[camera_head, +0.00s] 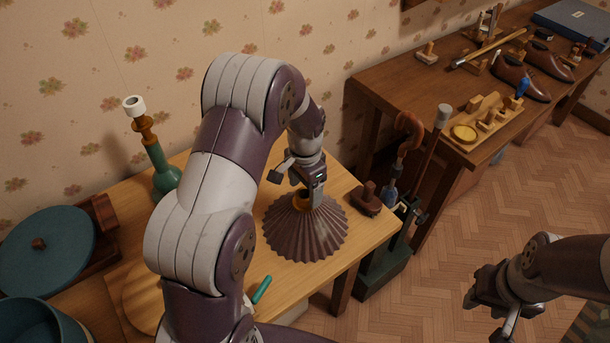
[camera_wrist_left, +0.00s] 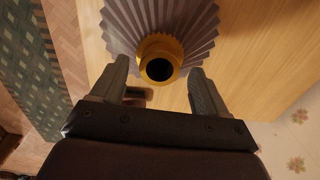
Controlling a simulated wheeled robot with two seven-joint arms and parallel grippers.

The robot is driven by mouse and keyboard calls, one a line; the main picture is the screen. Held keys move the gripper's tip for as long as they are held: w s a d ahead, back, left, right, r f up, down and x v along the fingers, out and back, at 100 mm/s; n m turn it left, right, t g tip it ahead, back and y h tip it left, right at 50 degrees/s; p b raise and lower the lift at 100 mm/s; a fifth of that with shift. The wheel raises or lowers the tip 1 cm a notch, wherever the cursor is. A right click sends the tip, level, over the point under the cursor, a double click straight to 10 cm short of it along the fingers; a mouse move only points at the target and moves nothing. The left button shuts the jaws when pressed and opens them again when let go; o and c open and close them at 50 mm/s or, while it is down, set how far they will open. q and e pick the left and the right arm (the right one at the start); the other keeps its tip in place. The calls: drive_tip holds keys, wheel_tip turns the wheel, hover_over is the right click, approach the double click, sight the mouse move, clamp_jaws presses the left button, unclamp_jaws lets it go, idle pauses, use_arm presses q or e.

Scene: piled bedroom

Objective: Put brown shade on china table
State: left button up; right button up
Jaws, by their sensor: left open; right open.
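The brown shade (camera_head: 305,232), a pleated cone with a brass-coloured collar at its narrow top, stands wide end down on the light wooden table (camera_head: 376,226). My left gripper (camera_head: 294,188) is over the collar, pointing down. In the left wrist view the open fingers (camera_wrist_left: 157,76) are either side of the shade's collar (camera_wrist_left: 160,49), just short of it, with nothing held. My right gripper (camera_head: 488,318) is open and empty at the lower right, over the floor. I cannot tell which table is the china table.
A green lamp base (camera_head: 165,178) stands behind my left arm. A teal disc (camera_head: 45,250) and teal pot (camera_head: 38,325) are at the left. A brown wooden block (camera_head: 366,198) and umbrella stand (camera_head: 385,262) are right of the shade. A darker bench (camera_head: 400,95) holds shoes and tools.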

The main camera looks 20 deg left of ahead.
use_arm(q)
wheel_tip(320, 180, up, 9)
drive_tip(key=s+d+f+n, duration=0.1)
drive_tip(key=s+d+n, duration=0.1)
drive_tip(key=s, duration=0.6)
drive_tip(key=s+d+f+n+t, duration=0.1)
drive_tip(key=s+d+n, duration=0.1)
drive_tip(key=s, duration=0.6)
drive_tip(key=shift+s+f+n+b, duration=0.15)
drive_tip(key=shift+f+n+b, duration=0.2)
drive_tip(key=shift+n, duration=0.55)
